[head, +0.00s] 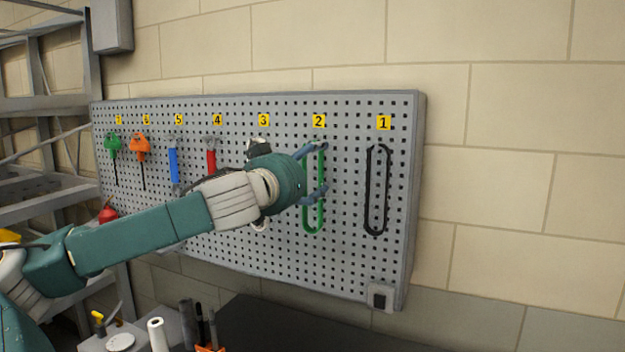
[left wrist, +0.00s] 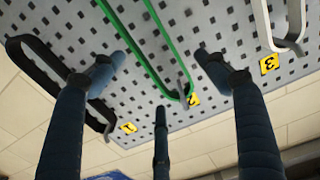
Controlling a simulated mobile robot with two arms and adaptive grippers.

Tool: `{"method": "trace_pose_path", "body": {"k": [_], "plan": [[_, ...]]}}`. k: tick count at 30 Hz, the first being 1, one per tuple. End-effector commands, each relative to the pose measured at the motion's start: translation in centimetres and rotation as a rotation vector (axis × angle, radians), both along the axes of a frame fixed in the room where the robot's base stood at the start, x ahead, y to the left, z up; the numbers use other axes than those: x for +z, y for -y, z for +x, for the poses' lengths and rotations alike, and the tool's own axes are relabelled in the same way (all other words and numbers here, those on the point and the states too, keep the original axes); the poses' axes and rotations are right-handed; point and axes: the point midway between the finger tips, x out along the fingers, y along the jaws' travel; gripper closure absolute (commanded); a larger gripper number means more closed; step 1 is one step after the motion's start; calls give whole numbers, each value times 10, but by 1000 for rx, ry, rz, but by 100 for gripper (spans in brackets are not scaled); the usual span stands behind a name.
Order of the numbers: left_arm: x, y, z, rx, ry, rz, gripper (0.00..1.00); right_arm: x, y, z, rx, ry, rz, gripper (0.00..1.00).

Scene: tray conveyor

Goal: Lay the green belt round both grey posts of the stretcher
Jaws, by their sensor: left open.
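The green belt (head: 313,222) hangs as a long narrow loop on the pegboard, under the yellow label 2. It also shows in the left wrist view (left wrist: 149,68), looped over a small grey peg. My left gripper (head: 322,170) is at the belt's upper part, its fingers spread. In the left wrist view the fingers of my left gripper (left wrist: 160,65) stand open on either side of the green belt, with no grip on it. The stretcher and its grey posts are not in view. My right gripper is not in view.
A black belt (head: 377,190) hangs under label 1 to the right. A white belt (left wrist: 287,25) hangs under label 3. Several tools hang further left on the pegboard (head: 345,250). A dark tabletop (head: 290,325) with a white roll (head: 157,335) lies below.

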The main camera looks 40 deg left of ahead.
Motion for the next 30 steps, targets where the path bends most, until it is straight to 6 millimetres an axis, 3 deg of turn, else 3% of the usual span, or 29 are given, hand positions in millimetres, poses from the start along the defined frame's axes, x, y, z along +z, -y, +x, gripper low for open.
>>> {"method": "trace_pose_path", "body": {"k": [7, 17, 26, 30], "plan": [[0, -6, 18, 2, -3, 1, 26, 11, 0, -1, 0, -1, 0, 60], [0, -7, 21, 0, 0, -1, 26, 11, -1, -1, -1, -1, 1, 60], [0, -7, 21, 0, 0, -1, 82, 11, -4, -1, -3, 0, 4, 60], [0, -7, 21, 0, 1, -1, 84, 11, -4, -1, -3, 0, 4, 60]]}}
